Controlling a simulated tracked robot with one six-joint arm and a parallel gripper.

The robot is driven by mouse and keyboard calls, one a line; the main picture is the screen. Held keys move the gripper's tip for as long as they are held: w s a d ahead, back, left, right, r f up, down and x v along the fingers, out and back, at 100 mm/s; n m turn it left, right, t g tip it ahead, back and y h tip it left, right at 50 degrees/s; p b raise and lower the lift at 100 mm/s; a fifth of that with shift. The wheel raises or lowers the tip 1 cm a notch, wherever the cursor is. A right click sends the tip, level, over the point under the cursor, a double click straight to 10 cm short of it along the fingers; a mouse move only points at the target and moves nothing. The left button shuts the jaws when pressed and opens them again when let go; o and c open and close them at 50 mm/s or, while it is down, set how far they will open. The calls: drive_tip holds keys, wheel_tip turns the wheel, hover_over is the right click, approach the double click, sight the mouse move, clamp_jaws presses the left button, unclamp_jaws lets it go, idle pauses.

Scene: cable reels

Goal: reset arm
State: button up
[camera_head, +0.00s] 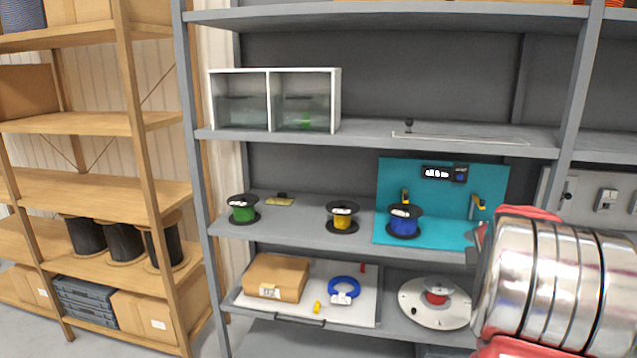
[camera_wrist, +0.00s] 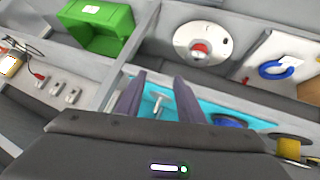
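My gripper (camera_wrist: 160,92) shows in the wrist view with its two dark fingers apart and nothing held between them. Its fingers reach over the teal board, where a small grey metal fitting (camera_wrist: 163,102) shows in the gap. In the head view my silver and red arm fills the lower right, and the gripper is hidden or cannot be made out there. On the middle shelf stand a green reel (camera_head: 243,211), a yellow reel (camera_head: 342,219) and a blue reel (camera_head: 404,222). The blue reel sits on the teal board (camera_head: 385,185).
Below, a white tray (camera_head: 363,308) holds a cardboard box (camera_head: 277,277) and a blue ring (camera_head: 343,287). A white round plate (camera_head: 414,302) lies right of it. A two-bay cabinet (camera_head: 269,72) stands above. A green bin (camera_wrist: 101,28) shows in the wrist view.

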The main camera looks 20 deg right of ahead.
drive_tip(key=s+a+r+n+y, duration=0.1)
drive_tip(key=s+a, duration=0.3)
drive_tip(key=a, duration=1.5)
drive_tip(key=s+a+r+n+t+y, duration=0.1)
drive_tip(key=s+a+n+y, duration=0.3)
drive_tip(key=a, duration=1.6)
drive_tip(key=s+a+r+n+y, duration=0.1)
drive_tip(key=s+a+n+y, duration=0.2)
drive_tip(key=a, duration=1.6)
drive_tip(key=shift+s+a+r, duration=0.15)
drive_tip(key=shift+s+a, duration=0.1)
drive_tip(key=shift+s, duration=0.6)
drive_tip(key=shift+d, duration=0.1)
drive_tip(key=shift+c, duration=0.5)
